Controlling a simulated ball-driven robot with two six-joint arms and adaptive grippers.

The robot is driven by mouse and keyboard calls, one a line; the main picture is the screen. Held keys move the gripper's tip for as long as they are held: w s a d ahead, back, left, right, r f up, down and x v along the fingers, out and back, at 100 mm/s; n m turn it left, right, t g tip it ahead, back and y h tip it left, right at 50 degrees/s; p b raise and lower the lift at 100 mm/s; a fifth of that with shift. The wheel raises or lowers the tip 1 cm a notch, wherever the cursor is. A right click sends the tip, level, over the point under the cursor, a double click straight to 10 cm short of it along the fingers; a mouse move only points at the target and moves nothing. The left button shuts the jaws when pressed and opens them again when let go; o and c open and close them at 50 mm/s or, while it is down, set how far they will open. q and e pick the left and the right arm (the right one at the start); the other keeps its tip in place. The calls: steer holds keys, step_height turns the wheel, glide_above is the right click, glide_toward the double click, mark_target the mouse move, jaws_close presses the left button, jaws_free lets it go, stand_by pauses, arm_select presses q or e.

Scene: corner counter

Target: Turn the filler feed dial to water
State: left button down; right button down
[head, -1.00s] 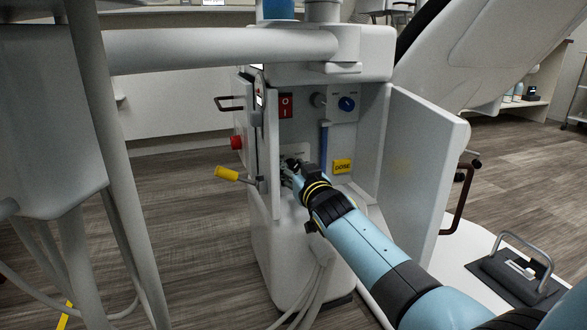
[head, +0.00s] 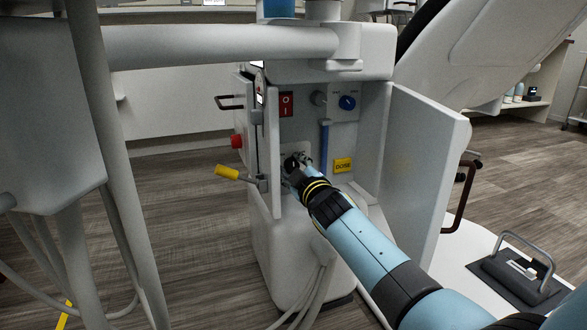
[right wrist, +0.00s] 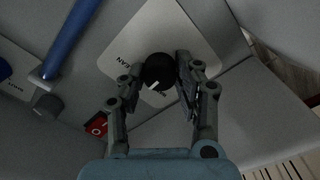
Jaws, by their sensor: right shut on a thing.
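The filler feed dial is a black round knob (right wrist: 158,68) with a white pointer mark, on a pale label plate (right wrist: 172,30) in the right wrist view. The plate's lettering is partly covered and too small to read surely. My right gripper (right wrist: 155,82) has its fingers on either side of the knob and is shut on it. In the head view my right gripper (head: 297,165) reaches into the open cabinet (head: 367,130), low on its back panel, and hides most of the dial. My left gripper is not in view.
Above are a red rocker switch (head: 286,104), a grey knob (head: 319,99) and a blue knob (head: 347,103). A blue lever (head: 325,137) and yellow DOSE label (head: 343,165) are close by. A yellow-handled lever (head: 228,172) sticks out left. The open door (head: 425,165) stands right.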

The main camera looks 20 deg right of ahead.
steer(key=n, duration=0.3)
steer(key=shift+f+n, duration=0.1)
steer(key=shift+n, duration=2.2)
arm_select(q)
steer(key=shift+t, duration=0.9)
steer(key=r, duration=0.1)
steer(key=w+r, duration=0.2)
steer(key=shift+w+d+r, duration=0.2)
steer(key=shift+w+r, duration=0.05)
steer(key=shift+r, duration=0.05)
arm_select(e)
steer(key=shift+n, duration=0.3)
steer(key=c, duration=0.9)
jaws_free()
steer(key=shift+a, duration=0.1)
steer(key=shift+c, duration=0.2)
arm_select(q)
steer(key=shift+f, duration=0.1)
